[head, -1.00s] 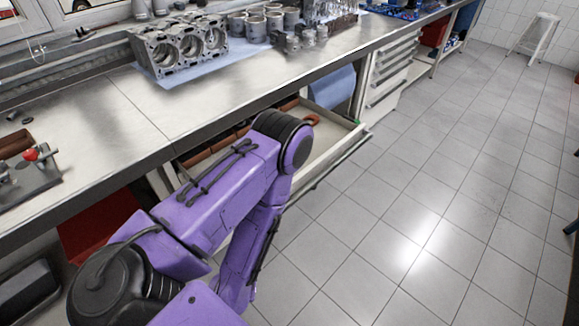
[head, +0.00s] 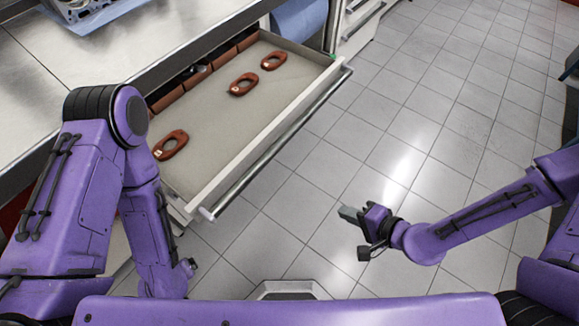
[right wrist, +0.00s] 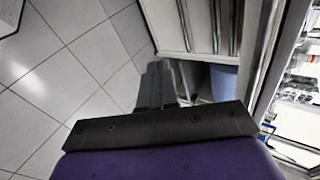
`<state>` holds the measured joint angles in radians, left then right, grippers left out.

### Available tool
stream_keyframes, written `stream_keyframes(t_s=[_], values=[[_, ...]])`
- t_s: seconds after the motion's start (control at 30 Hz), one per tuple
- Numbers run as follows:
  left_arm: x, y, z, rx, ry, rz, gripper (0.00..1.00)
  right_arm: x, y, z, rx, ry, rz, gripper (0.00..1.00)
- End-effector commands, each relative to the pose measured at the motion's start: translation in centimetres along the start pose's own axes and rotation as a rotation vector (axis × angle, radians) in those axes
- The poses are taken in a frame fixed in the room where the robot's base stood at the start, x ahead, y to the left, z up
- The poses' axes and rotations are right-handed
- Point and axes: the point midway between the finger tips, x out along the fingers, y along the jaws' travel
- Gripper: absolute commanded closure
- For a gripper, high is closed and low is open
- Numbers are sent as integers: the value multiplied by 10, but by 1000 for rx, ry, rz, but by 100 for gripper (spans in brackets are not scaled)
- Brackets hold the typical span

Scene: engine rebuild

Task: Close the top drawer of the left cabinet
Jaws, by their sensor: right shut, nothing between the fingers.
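The top drawer (head: 262,134) of the left cabinet stands well open under the workbench. Its long bar handle (head: 283,137) runs along the pale front panel. My right gripper (head: 346,213) is shut and empty over the floor, to the right of the drawer front and apart from it. Its closed dark fingers also show in the right wrist view (right wrist: 155,87). My left arm bends down at the near left end of the drawer; its gripper is not visible.
Three red-brown oval parts (head: 243,84) lie in the drawer, with brown bins (head: 196,77) along its back. The workbench top (head: 150,40) overhangs it. A blue cloth or roll (head: 300,18) is beyond its far end. Tiled floor (head: 330,150) in front is clear.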

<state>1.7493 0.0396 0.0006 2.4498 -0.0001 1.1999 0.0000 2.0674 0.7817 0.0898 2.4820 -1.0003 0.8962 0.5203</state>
Motion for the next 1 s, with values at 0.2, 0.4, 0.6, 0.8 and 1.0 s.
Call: stream_keyframes(t_s=[0.2, 0.4, 0.6, 0.8, 1.0], values=[[48, 4, 19, -1, 1, 0, 7, 4, -72, -3, -64, -101, -439, 100], [59, 5, 24, -1, 1, 0, 7, 3, -90, -1, -107, -120, -519, 100], [76, 7, 31, -1, 1, -1, 7, 34, -106, 5, -108, -123, -510, 100], [77, 7, 31, -1, 1, 0, 7, 70, -131, 11, -106, -120, -512, 100], [73, 6, 30, -1, 1, 0, 7, 96, -156, 17, -104, -119, -515, 100]])
